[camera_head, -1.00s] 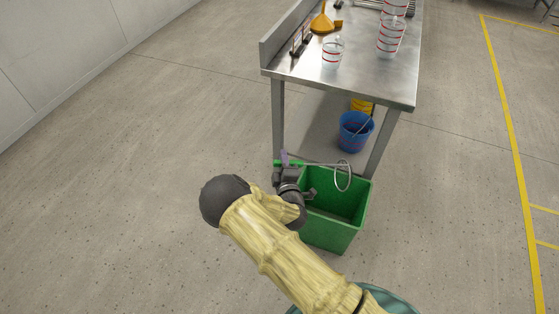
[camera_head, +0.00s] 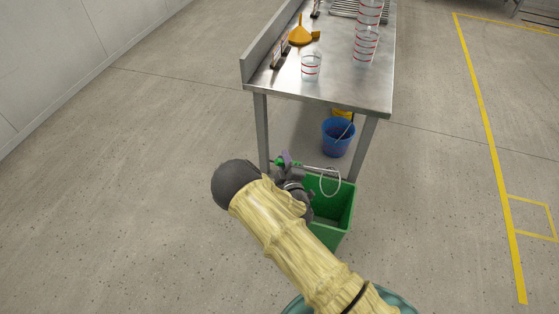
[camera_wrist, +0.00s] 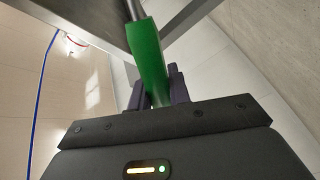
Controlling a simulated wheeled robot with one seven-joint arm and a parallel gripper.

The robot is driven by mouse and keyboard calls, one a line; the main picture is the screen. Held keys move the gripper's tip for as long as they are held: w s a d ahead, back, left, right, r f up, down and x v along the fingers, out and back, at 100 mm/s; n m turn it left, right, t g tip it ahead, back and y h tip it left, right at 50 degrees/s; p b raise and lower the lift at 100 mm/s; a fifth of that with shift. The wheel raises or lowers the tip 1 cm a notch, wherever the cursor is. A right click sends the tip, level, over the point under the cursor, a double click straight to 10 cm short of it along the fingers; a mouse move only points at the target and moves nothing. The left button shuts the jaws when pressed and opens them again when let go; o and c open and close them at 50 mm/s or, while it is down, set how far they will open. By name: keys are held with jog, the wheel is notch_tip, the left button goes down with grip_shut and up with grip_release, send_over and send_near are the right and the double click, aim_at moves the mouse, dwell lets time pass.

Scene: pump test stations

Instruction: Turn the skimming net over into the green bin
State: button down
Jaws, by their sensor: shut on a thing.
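The skimming net has a green handle, a thin grey shaft and a wire hoop (camera_head: 330,182). My gripper (camera_head: 285,161) is shut on the green handle, at the back left of the green bin (camera_head: 328,240). In the wrist view, the dark fingers (camera_wrist: 160,88) clasp the green handle (camera_wrist: 148,56), and the shaft runs up out of the picture. The shaft points right in the head view, and the hoop shows over the bin's opening. Whether the net holds anything is too small to tell. My arm hides the bin's left side.
A steel table (camera_head: 340,85) stands behind the bin, with an orange funnel (camera_head: 300,34) and several clear red-banded beakers (camera_head: 311,67) on it. A blue bucket (camera_head: 337,138) stands beneath it. The floor left and right is clear.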

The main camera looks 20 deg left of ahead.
jog(key=w+d+r+m+p, duration=0.3)
jog(key=d+r, duration=0.1)
jog(key=d, duration=0.1)
jog(key=shift+d+p, duration=0.15)
jog(key=shift+p, duration=0.25)
jog(key=w+d+r+m+p, duration=0.2)
jog(key=w+d+m, duration=0.1)
jog(key=d, duration=0.3)
dwell(0.6)
jog(key=w+d+m, duration=0.3)
jog(key=d, duration=0.3)
jog(key=shift+w, duration=0.15)
